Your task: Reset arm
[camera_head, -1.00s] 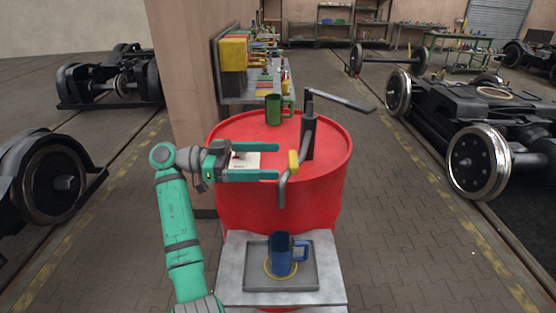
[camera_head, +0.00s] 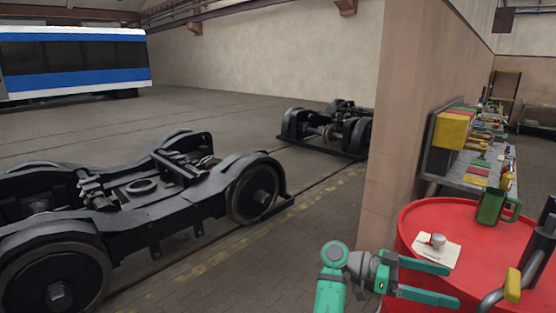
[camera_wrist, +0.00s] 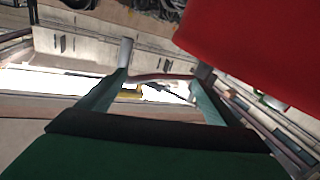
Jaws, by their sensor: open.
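My gripper (camera_head: 452,283) is at the lower right of the head view, at the end of my green arm. Its two green fingers are spread apart with nothing between them. It is in front of the red drum (camera_head: 420,218), near a pump spout with a yellow grip (camera_head: 512,284). In the wrist view my open gripper (camera_wrist: 165,60) also shows nothing between its fingers, and a red surface (camera_wrist: 255,45) fills the upper right. On the drum top are a green mug (camera_head: 491,206) and a white sheet with a small metal object (camera_head: 438,240).
A bench (camera_head: 462,178) with coloured bins and tools stands behind the drum, beside a wall pillar (camera_head: 400,130). A blue and white tram (camera_head: 75,62) is at the far left. Paved floor lies between.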

